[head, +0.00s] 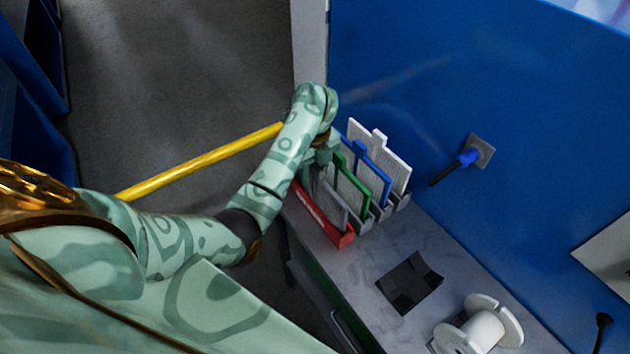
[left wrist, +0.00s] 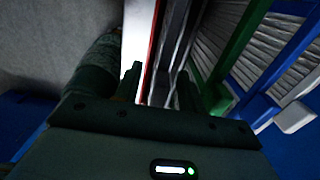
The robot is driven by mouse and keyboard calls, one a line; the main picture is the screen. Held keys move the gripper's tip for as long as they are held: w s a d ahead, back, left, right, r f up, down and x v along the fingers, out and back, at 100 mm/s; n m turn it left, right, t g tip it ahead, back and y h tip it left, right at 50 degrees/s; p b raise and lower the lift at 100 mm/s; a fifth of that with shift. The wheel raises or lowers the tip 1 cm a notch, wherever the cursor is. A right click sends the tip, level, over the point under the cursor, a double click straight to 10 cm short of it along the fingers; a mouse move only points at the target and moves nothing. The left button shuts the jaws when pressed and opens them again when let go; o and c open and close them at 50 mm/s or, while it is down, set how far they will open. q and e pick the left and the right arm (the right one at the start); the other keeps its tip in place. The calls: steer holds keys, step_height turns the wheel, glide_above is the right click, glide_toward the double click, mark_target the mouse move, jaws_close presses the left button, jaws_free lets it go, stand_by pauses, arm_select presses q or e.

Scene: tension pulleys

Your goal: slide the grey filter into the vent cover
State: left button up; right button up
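The grey filter (head: 329,203) stands upright in the front slot of a rack, just behind the rack's red front (head: 322,217). My left gripper (head: 318,163) reaches down over the rack's near left end, at the grey filter's top; the arm hides part of it. In the left wrist view, the fingers (left wrist: 159,88) are apart. The red edge and the grey filter (left wrist: 173,50) show between and beyond them, and no firm hold is visible. I cannot pick out a vent cover for certain. My right gripper is not in view.
Green (head: 350,188), blue (head: 371,172) and white (head: 386,156) filters stand close behind the grey one. A dark plate (head: 410,283) and a white spool (head: 480,329) lie on the grey counter (head: 432,245). A blue wall (head: 530,190) rises behind.

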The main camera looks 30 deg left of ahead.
arm_select(q)
steer(key=shift+f, duration=1.2)
jaws_close()
steer(key=shift+r, duration=0.2)
